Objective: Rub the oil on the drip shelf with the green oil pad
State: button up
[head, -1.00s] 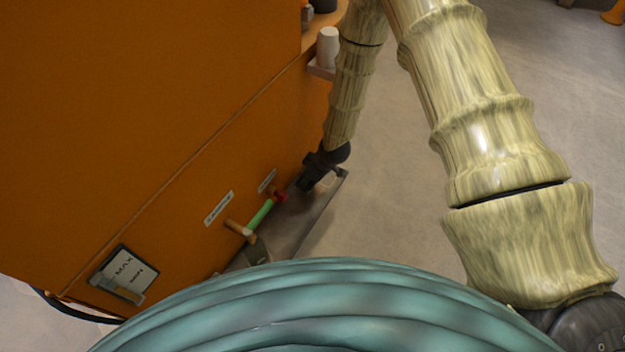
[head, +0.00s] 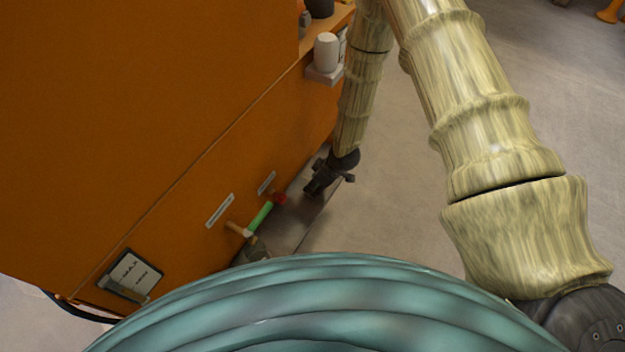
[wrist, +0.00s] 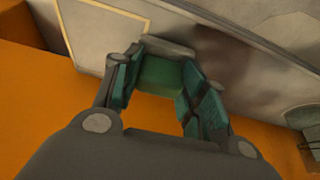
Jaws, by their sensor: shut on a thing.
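My gripper (wrist: 160,82) is shut on the green oil pad (wrist: 162,72), which sits between the teal-lined fingers in the wrist view. The grey drip shelf (wrist: 225,22) runs behind the fingertips along the orange wall. A darker brownish patch (wrist: 262,84), which looks like oil, lies on the shelf to the right of the fingers. In the head view my gripper (head: 318,184) is low over the far part of the drip shelf (head: 292,222). The pad is not distinguishable there. I cannot tell whether the pad touches the shelf.
A green-handled valve (head: 260,216) and a red knob (head: 279,198) stick out of the orange machine (head: 160,120) beside the shelf. A white cup (head: 326,52) stands on a small ledge above. Open floor (head: 440,240) lies to the right.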

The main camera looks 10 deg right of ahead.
jog(key=shift+s+d+r+p, duration=0.1)
jog(key=shift+s+d+p, duration=0.8)
jog(key=shift+s+d, duration=0.35)
jog(key=shift+s+p, duration=0.1)
jog(key=shift+p, duration=0.25)
jog(key=shift+w+a+r, duration=0.15)
jog(key=shift+w+a, duration=1.05)
jog(key=shift+w, duration=0.1)
jog(key=shift+w+a, duration=1.3)
jog(key=shift+w, duration=0.05)
jog(key=shift+p, duration=0.3)
jog(key=shift+r+p, duration=2.2)
jog(key=shift+r, duration=0.7)
